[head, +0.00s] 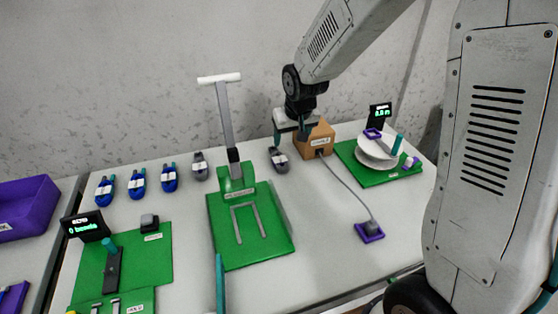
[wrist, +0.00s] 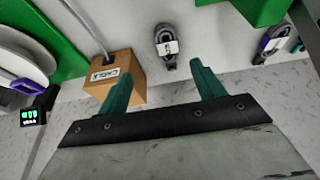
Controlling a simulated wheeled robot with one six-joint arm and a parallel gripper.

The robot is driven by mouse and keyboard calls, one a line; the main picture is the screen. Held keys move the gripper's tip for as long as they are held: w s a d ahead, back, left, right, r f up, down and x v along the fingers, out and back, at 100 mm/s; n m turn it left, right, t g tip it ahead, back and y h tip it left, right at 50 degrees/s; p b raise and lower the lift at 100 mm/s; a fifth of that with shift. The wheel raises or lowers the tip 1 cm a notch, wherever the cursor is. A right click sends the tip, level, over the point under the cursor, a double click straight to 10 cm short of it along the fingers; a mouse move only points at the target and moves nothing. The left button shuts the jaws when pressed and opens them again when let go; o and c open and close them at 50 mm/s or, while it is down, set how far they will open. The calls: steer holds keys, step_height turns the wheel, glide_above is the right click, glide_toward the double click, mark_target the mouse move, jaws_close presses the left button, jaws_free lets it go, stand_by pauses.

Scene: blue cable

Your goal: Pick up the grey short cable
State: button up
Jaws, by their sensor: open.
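Two grey cable bundles with white labels lie on the white table. One grey cable (head: 278,160) is just below and left of my gripper (head: 291,137). The other grey cable (head: 200,166) lies further left, beside the blue ones. In the wrist view, the nearer grey cable (wrist: 167,47) lies beyond my fingertips, roughly between their lines. The further grey cable (wrist: 272,44) shows at the right. My gripper (wrist: 158,70) is open and empty, with its teal fingers apart. I cannot read the labels to tell cable lengths.
A cardboard box (head: 315,140) stands close beside my gripper, with a cable running from it to a purple holder (head: 369,233). A green press with a tall lever (head: 227,115) stands left of centre. Several blue cables (head: 137,184) lie further left. A white reel (head: 376,152) is at right.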

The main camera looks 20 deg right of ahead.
mark_target(279, 158)
steer(key=w+x, duration=0.1)
steer(key=x, duration=0.3)
steer(key=a+x, duration=0.1)
steer(key=x, duration=0.4)
steer(key=w+r+x, duration=0.1)
steer(key=x, duration=0.4)
steer(key=shift+w+a+f, duration=0.1)
steer(key=shift+w+a, duration=0.05)
steer(key=shift+w, duration=0.2)
steer(key=shift+w+f+t, duration=0.25)
steer(key=shift+f+t, duration=0.05)
steer(key=shift+f, duration=0.25)
steer(key=shift+f, duration=0.15)
steer(key=c, duration=1.1)
